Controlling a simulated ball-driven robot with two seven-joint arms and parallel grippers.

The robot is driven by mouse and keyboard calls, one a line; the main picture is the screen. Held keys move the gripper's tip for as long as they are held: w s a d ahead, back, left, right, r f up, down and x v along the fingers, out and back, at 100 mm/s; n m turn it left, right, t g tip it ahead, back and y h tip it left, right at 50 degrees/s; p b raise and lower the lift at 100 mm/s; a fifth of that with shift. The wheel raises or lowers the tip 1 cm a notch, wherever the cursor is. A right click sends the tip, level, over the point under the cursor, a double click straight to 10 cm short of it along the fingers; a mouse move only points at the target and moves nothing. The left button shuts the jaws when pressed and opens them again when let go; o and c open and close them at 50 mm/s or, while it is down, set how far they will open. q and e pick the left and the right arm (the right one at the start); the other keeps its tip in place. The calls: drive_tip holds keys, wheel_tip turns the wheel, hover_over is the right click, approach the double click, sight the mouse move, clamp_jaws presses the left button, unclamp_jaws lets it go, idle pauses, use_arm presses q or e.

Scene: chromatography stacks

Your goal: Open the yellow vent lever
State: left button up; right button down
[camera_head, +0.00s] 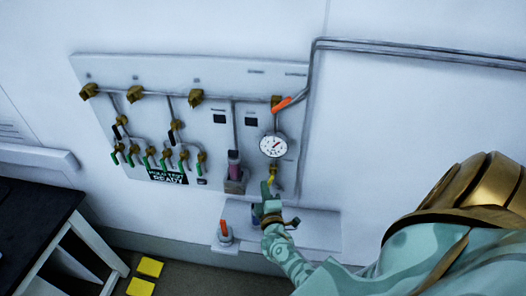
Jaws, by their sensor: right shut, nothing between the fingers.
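The yellow vent lever (273,171) shows as a small yellow piece below the round white gauge, at the lower right of the wall panel. My right gripper (266,188) is just below and in front of it, shut and empty, with green fingertips pointing up. The gripper hides part of the area under the lever. I cannot tell whether the fingers touch the lever or which way it is turned. My left gripper is out of view.
The wall panel (150,72) carries brass valves, several green levers and the gauge (273,145). An orange-red handle (282,104) sits above the gauge. A dark-topped table (35,225) stands at left.

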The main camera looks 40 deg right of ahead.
drive_tip(key=shift+s+d+f+n+g+p, duration=0.15)
drive_tip(key=shift+n+p, duration=0.15)
drive_tip(key=shift+n, duration=0.3)
drive_tip(key=shift+s+d+r+n+g+p, duration=0.15)
drive_tip(key=shift+n+p, duration=0.15)
drive_tip(key=shift+n, duration=0.3)
drive_tip(key=shift+f+y, duration=0.15)
drive_tip(key=shift+y, duration=0.15)
